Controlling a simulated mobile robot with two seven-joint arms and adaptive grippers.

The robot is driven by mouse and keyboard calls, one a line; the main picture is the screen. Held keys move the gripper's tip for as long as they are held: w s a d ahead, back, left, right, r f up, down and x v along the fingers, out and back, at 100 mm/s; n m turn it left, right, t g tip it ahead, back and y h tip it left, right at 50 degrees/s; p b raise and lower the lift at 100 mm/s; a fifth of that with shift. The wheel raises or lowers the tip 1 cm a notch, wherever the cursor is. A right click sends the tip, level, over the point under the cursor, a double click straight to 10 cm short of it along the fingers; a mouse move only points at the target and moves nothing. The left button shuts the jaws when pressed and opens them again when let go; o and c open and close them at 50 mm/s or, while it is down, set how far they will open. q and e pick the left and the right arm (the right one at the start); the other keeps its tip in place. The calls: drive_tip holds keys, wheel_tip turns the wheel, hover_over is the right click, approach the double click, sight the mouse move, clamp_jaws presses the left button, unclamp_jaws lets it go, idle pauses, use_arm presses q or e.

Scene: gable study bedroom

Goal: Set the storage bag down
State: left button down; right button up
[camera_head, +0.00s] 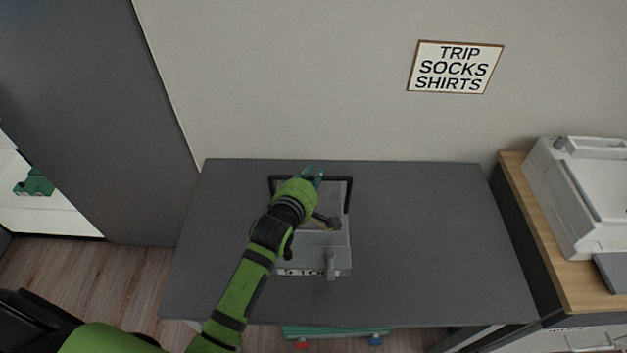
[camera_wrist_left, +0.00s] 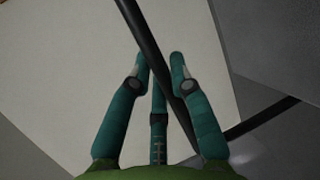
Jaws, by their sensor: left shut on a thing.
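The storage bag (camera_head: 338,256) is a light grey box-like bag with a black handle frame (camera_head: 349,191) and dark lettering on its front edge, partly hidden by my arm. It is over the grey desk (camera_head: 430,240), left of the desk's middle; I cannot tell whether its base touches the desktop. My left gripper (camera_head: 313,177) is at the far side of the bag, shut on its handle. In the left wrist view, the teal fingers (camera_wrist_left: 161,62) close around the black handle bar (camera_wrist_left: 137,25). My right gripper is not in view.
The desktop right of the bag is clear. A white printer (camera_head: 590,190) stands on a wood-topped cabinet (camera_head: 515,170) at the right. A dark grey panel (camera_head: 110,110) rises at the left. A sign (camera_head: 455,67) hangs on the wall. A green object (camera_head: 335,330) shows below the desk's front edge.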

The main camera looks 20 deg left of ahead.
use_arm(q)
drive_tip(key=shift+w, duration=0.1)
drive_tip(key=c, duration=1.6)
unclamp_jaws()
drive_tip(key=shift+s+f, duration=0.15)
drive_tip(key=shift+s, duration=0.05)
drive_tip(key=o, duration=0.5)
drive_tip(key=shift+c, duration=0.2)
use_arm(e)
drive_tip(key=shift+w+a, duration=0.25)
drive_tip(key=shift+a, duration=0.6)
use_arm(q)
drive_tip(key=shift+s, duration=0.25)
drive_tip(key=v, duration=1.1)
drive_tip(key=shift+s+r, duration=0.2)
drive_tip(key=shift+r, duration=0.1)
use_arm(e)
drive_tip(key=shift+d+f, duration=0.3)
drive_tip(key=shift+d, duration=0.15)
